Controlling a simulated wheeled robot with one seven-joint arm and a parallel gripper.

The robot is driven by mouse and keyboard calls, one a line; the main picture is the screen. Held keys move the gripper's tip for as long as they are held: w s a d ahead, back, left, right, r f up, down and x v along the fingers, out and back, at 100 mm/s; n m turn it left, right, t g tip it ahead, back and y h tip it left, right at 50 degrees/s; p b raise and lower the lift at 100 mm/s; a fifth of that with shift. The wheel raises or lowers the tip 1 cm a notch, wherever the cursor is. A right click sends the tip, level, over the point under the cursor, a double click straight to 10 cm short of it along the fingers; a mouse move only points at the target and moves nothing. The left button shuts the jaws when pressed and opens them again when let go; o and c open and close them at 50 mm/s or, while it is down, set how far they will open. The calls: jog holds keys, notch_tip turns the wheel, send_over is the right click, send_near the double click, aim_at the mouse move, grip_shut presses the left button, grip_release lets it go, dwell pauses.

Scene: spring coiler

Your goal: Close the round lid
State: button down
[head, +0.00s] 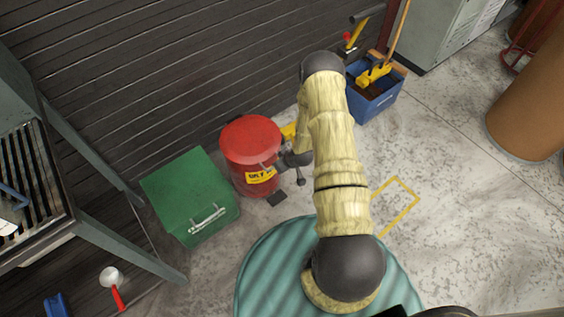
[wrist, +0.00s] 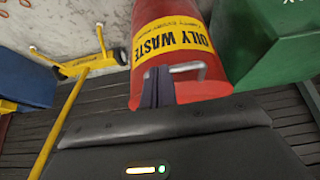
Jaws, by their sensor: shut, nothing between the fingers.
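The red oily-waste can (head: 255,182) stands on the floor left of my arm in the head view. Its round red lid (head: 250,139) lies over the top and looks nearly level; I cannot tell whether a gap is left at the rim. My gripper (head: 276,166) is beside the lid's front edge. In the wrist view my dark fingers (wrist: 158,86) are together and empty, right by the metal handle (wrist: 188,69) on the red can (wrist: 150,50). I cannot tell whether they touch it. My wrist housing hides much of the lid there.
A green box (head: 188,195) stands close left of the can. A slatted wall is behind.

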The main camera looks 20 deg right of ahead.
jog(key=s+d+r+p, duration=0.1)
jog(key=s+d+p, duration=0.2)
jog(key=s, duration=0.5)
jog(key=shift+s+r, duration=0.4)
